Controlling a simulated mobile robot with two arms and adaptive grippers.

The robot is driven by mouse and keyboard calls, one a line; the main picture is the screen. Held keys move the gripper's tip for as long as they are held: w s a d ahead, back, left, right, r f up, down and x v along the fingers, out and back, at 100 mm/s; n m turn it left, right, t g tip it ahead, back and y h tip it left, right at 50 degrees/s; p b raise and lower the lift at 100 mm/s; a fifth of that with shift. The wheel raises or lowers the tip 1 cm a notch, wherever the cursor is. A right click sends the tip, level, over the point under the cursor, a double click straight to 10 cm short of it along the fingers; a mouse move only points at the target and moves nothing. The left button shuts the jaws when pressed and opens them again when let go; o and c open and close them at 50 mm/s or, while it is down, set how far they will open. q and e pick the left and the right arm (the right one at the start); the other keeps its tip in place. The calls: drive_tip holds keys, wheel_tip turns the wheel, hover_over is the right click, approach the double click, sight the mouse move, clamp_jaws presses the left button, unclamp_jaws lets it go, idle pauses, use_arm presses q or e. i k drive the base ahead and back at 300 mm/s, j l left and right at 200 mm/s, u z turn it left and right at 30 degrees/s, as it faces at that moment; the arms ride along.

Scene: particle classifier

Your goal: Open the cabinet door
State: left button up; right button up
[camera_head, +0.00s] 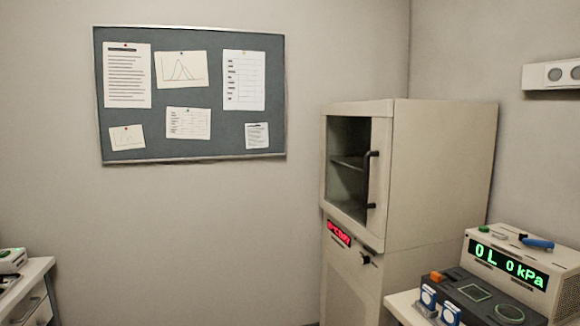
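A tall beige cabinet (440,180) stands in the corner, to the right of the picture's middle. Its upper door (378,195) has a dark glass pane (349,150) with a shelf showing behind it. A black vertical bar handle (370,180) sits on the right side of this door. The door looks shut. Below it are a red lit display (339,233) and a small black knob or latch (366,258) on the lower front. Neither of my grippers is in view.
A bench (402,307) with a device showing a green "0 L 0 kPa" display (508,264) stands at the lower right, close to the cabinet. Another bench (38,285) is at the lower left. The floor is mostly out of view.

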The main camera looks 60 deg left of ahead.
sight(373, 234)
drive_tip(key=u, duration=1.5)
